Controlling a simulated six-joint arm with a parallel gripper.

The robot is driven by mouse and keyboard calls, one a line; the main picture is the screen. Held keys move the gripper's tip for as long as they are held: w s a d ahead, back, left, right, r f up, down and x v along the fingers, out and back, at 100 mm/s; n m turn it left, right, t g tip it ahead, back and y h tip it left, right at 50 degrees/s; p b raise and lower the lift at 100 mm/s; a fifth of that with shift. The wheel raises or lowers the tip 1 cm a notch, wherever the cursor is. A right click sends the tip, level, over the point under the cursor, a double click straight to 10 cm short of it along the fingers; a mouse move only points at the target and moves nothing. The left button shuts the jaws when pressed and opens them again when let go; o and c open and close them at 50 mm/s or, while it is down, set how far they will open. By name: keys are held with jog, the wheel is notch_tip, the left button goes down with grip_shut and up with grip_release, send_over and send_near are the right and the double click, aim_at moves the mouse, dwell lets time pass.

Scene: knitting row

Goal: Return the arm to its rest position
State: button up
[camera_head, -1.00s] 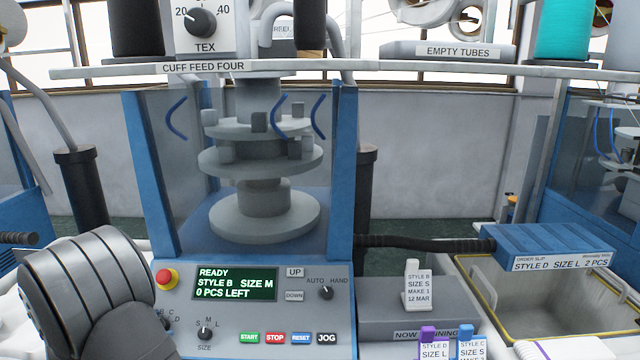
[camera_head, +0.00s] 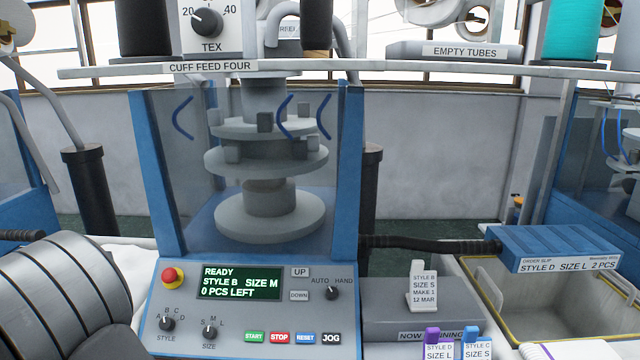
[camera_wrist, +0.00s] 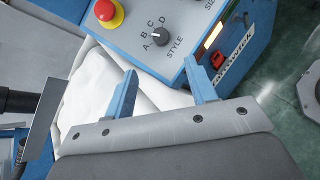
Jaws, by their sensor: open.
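My gripper (camera_wrist: 163,92) shows in the wrist view with its two blue fingers apart and nothing between them. It is above white cloth (camera_wrist: 95,85), close to the corner of the knitting machine's control panel (camera_wrist: 185,22). The style knob (camera_wrist: 160,37) and the red stop button (camera_wrist: 109,13) lie just beyond the fingers. In the head view, my grey arm is at the lower left and the gripper itself is out of frame. The machine's display (camera_head: 241,283) reads READY, STYLE B, SIZE M, 0 PCS LEFT.
A card stand (camera_head: 422,287) on a grey block, purple and blue tagged cards (camera_head: 432,340) and a yellow-rimmed bin (camera_head: 465,290) stand right of the panel. A blue order-slip box (camera_head: 555,248) rests across the bin's far side. A shelf (camera_head: 360,70) spans above.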

aim_at(165, 323)
jog(key=x, duration=1.3)
jog(key=shift+w+d+f, duration=0.15)
jog(key=shift+w+f, duration=0.05)
jog(key=shift+w, duration=0.1)
jog(key=n, duration=0.1)
jog(key=n+t+y, duration=0.1)
jog(key=n, duration=0.1)
jog(key=shift+s+r, duration=0.15)
jog(key=shift+s, duration=0.1)
jog(key=n+y, duration=0.1)
jog(key=n, duration=0.2)
jog(key=n+t+y, duration=0.1)
jog(key=n+y, duration=0.1)
jog(key=n, duration=0.1)
jog(key=shift+d, duration=0.1)
jog(key=v, duration=0.9)
jog(key=shift+s+t, duration=0.3)
jog(key=shift+s, duration=0.2)
